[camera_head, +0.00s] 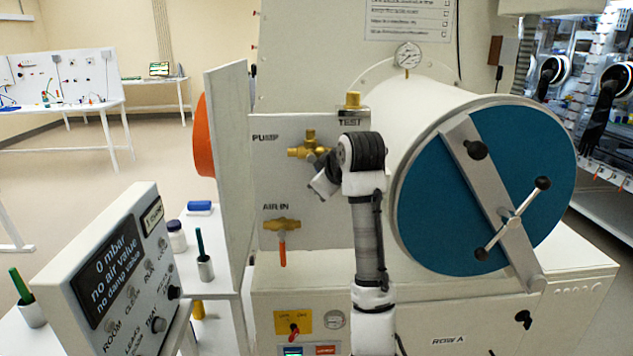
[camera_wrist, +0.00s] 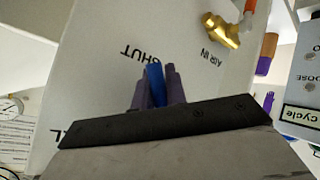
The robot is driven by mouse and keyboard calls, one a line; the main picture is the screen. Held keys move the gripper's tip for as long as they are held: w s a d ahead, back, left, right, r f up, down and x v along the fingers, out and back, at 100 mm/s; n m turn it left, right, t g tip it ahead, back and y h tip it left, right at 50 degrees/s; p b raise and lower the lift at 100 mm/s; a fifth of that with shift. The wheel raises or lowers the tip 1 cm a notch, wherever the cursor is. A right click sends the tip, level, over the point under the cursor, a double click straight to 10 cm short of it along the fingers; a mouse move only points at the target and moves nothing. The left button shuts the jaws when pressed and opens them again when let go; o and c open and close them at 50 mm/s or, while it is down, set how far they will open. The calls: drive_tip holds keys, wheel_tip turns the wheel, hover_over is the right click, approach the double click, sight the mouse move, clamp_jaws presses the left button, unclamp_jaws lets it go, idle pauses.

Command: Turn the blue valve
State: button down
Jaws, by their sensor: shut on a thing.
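In the wrist view, the blue valve handle (camera_wrist: 155,82) stands between the two purple fingers of my gripper (camera_wrist: 157,76), which is shut on it. The upside-down word SHUT is on the white panel beside the handle's tip. In the head view, a brass valve body (camera_head: 309,147) sits by the PUMP label, just left of my wrist. My arm hides the blue handle and my fingers there, so the handle's angle is hard to tell.
Below is the AIR IN brass valve (camera_head: 282,225) with an orange handle hanging down; it also shows in the wrist view (camera_wrist: 222,30). A round blue door (camera_head: 540,235) with a crossbar is at right. A display box (camera_head: 105,270) reading 0 mbar stands front left.

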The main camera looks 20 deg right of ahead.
drive_tip(key=s+d+r+n+g+h, duration=0.1)
drive_tip(key=d+r+n+g+h, duration=0.1)
drive_tip(key=r+n+h, duration=0.3)
drive_tip(key=shift+d+r+h+p, duration=0.2)
drive_tip(key=shift+d+h+p, duration=0.25)
drive_tip(key=shift+d+h, duration=0.75)
drive_tip(key=shift+s+a+h, duration=0.1)
drive_tip(key=shift+a+h, duration=0.2)
drive_tip(key=c, duration=1.7)
unclamp_jaws()
